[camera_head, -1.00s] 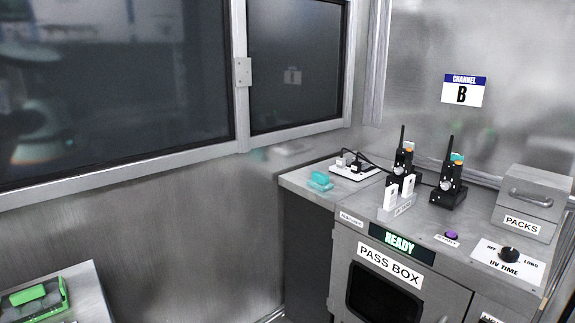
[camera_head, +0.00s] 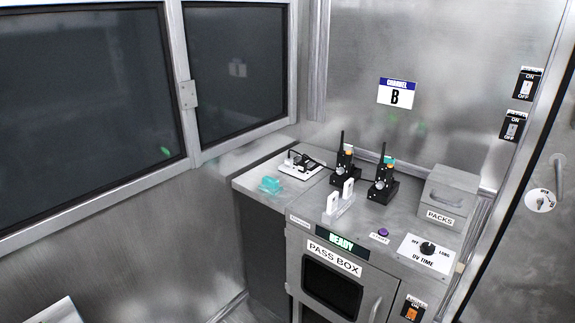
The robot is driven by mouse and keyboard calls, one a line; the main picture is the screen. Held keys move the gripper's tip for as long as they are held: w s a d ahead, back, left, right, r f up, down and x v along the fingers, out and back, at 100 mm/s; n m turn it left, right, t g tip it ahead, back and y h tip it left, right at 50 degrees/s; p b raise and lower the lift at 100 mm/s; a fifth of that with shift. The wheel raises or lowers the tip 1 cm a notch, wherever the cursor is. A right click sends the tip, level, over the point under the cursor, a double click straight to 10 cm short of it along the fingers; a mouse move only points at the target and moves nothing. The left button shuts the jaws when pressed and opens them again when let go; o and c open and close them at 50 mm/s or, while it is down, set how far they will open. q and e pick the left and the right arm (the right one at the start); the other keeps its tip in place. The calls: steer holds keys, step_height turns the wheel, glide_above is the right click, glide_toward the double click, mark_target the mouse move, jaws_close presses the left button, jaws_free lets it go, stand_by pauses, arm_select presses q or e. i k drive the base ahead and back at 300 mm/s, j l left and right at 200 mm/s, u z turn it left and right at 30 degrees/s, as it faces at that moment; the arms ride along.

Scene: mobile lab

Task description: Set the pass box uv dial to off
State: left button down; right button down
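The UV time dial (camera_head: 427,248) is a black knob on a white plate (camera_head: 424,262) marked OFF at left and LONG at right. It sits on the right part of the pass box top. The knob's pointer is too small to read. The pass box (camera_head: 293,258) has a dark window in its door and a lit green READY display (camera_head: 341,241). A purple button (camera_head: 383,232) is left of the dial. Neither of my grippers is in view.
Two black radios (camera_head: 382,186) in chargers, a white holder (camera_head: 340,205), a power strip (camera_head: 300,165) and a teal item (camera_head: 270,184) stand on the counter. A grey PACKS box (camera_head: 449,194) is behind the dial. Wall switches (camera_head: 514,125) and a door (camera_head: 540,250) are at right.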

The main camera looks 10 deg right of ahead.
mark_target(428, 249)
steer(key=z, duration=1.35)
